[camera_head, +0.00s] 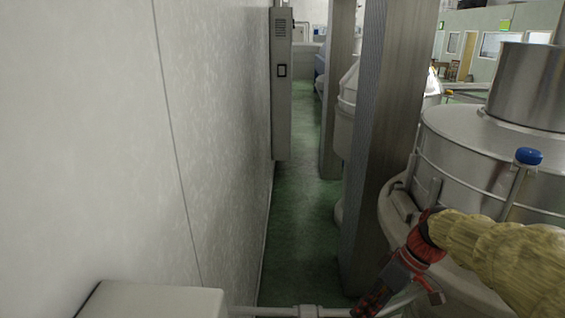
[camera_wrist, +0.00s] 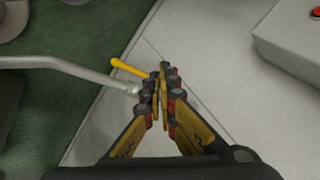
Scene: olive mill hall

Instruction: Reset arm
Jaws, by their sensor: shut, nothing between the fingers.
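My gripper (camera_wrist: 162,80) points away from the camera in the wrist view, its yellow, red and black fingers shut with their tips together and nothing between them. In the head view my gripper (camera_head: 372,298) is at the lower right, red and black, reaching down and left from my yellow-sleeved arm. A grey metal pipe (camera_wrist: 65,65) comes in from the left and ends beside the fingers. A yellow lever (camera_wrist: 130,68) sits just left of the fingertips. I cannot tell whether the fingers touch the pipe or lever.
A pale wall (camera_head: 215,130) with a grey cabinet (camera_head: 281,95) runs along the left. A metal post (camera_head: 385,130) and a steel vat (camera_head: 470,150) stand on the right. A narrow strip of green floor (camera_head: 298,215) lies clear between. A box with a red button (camera_wrist: 295,35) is at upper right.

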